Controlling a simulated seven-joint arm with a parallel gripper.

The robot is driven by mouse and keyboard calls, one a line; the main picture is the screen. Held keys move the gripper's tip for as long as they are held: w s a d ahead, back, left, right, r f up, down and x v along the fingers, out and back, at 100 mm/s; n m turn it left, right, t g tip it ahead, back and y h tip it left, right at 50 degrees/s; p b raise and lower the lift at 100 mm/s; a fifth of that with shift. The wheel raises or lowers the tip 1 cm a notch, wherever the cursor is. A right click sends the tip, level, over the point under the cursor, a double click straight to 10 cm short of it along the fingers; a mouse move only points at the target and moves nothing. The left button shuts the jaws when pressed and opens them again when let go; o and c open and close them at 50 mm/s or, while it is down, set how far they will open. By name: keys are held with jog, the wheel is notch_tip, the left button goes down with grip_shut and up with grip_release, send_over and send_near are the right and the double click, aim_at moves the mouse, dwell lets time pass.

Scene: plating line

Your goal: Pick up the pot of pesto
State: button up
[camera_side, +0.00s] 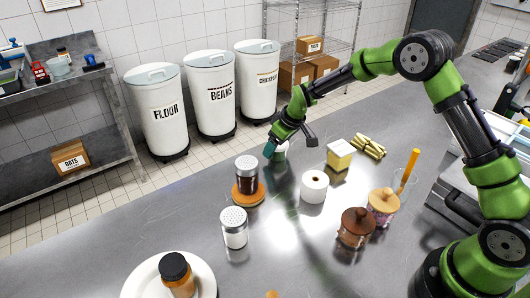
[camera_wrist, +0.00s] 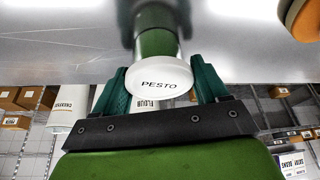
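The pot of pesto is a small green jar (camera_wrist: 157,43) with a white lid (camera_wrist: 158,76) marked PESTO. In the wrist view it stands between my two teal fingers. In the side view the pot (camera_side: 281,153) is upright on the steel counter near its far edge, partly hidden by my gripper (camera_side: 271,150). In the wrist view my gripper (camera_wrist: 160,85) looks open, with one finger on each side of the pot. I cannot tell whether the fingers touch it.
A shaker (camera_side: 234,228), a plate (camera_side: 135,286) and brown and pink lidded jars are nearer. The counter left of the dark jar is clear.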

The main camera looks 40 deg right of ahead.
jog(key=shift+c, duration=0.7)
